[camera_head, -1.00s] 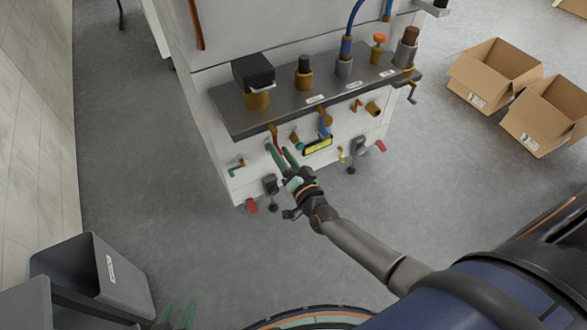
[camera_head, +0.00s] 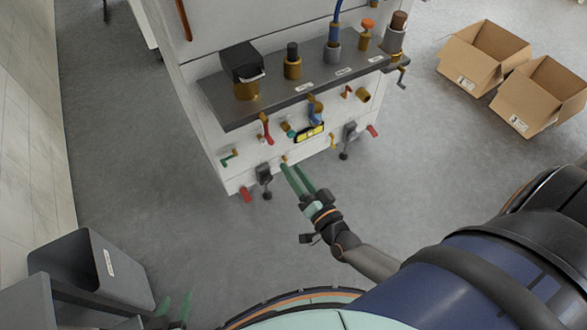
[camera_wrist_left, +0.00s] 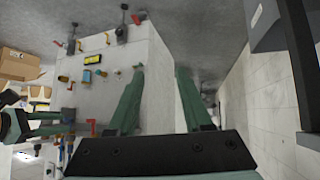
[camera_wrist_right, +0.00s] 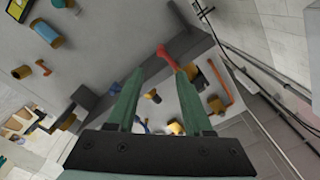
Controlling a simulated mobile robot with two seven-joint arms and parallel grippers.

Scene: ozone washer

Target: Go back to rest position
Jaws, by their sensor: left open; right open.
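My right gripper (camera_head: 298,180) is open and empty, with green fingers, in front of the lower face of the white washer cabinet (camera_head: 205,115) in the head view. Its fingers (camera_wrist_right: 158,100) show apart in the right wrist view, with a red-handled valve (camera_wrist_right: 166,55) beyond them. My left gripper (camera_head: 174,305) is low at the left of the head view, beside a grey bin. Its fingers (camera_wrist_left: 158,98) are open and empty in the left wrist view, with the cabinet (camera_wrist_left: 85,65) in the distance. A red-handled valve (camera_head: 266,128) is on the cabinet's front in the head view.
The grey open bin (camera_head: 112,262) stands at the lower left near my left gripper. A dark shelf (camera_head: 290,95) with several fittings juts from the cabinet. Two open cardboard boxes (camera_head: 470,80) (camera_head: 520,115) sit on the floor at right. The grey floor (camera_head: 170,200) left of the cabinet is clear.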

